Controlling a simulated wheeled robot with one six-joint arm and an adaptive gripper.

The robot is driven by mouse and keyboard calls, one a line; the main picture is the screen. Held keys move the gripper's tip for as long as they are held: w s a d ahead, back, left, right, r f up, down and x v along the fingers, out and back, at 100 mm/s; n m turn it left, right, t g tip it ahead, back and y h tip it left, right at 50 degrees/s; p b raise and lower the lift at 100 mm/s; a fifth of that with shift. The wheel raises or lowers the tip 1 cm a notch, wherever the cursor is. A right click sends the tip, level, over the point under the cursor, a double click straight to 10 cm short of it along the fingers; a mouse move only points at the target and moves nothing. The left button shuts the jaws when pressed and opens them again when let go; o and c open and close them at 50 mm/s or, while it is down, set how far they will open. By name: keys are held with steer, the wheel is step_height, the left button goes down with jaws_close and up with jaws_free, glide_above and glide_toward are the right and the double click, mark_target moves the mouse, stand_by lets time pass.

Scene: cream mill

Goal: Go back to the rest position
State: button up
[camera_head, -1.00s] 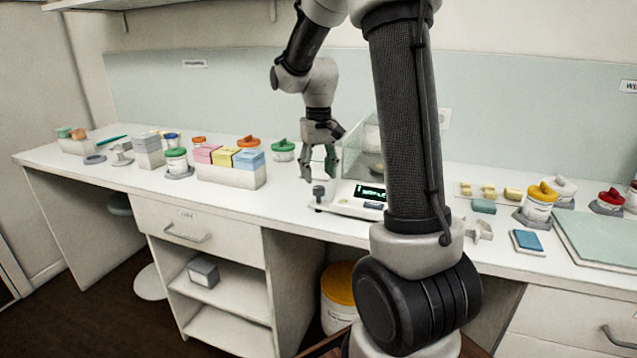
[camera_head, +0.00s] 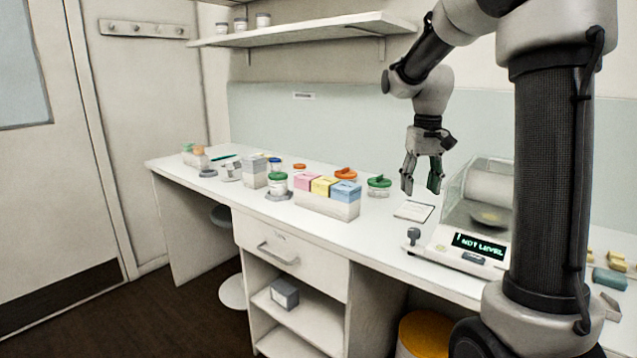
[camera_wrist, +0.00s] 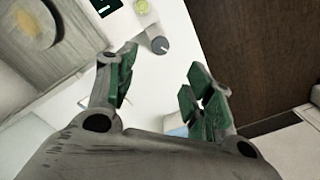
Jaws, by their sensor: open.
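My gripper (camera_head: 422,186) hangs fingers down above the white bench, left of the balance, in the head view. Its fingers are apart and nothing is between them. The wrist view also shows the open green-padded fingers (camera_wrist: 163,100) over the bench top. The balance (camera_head: 460,250) has a clear draft shield and a display reading "NOT LEVEL". Its round grey knob (camera_wrist: 160,45) shows near the fingers in the wrist view.
A box with pink, yellow and blue blocks (camera_head: 328,203) stands left of my gripper. A white card (camera_head: 413,211) lies beside the balance. A shelf (camera_head: 310,32) hangs above. The floor at left (camera_head: 160,310) is clear.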

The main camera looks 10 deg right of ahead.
steer(key=s+a+t, duration=0.2)
steer(key=s+a, duration=0.1)
steer(key=s, duration=0.9)
steer(key=s+a+r+n+t, duration=0.1)
steer(key=s+a+t, duration=0.1)
steer(key=s, duration=0.9)
steer(key=shift+s+a+r, duration=0.3)
steer(key=shift+s+a, duration=0.1)
steer(key=shift+a, duration=0.05)
steer(key=shift+d, duration=0.1)
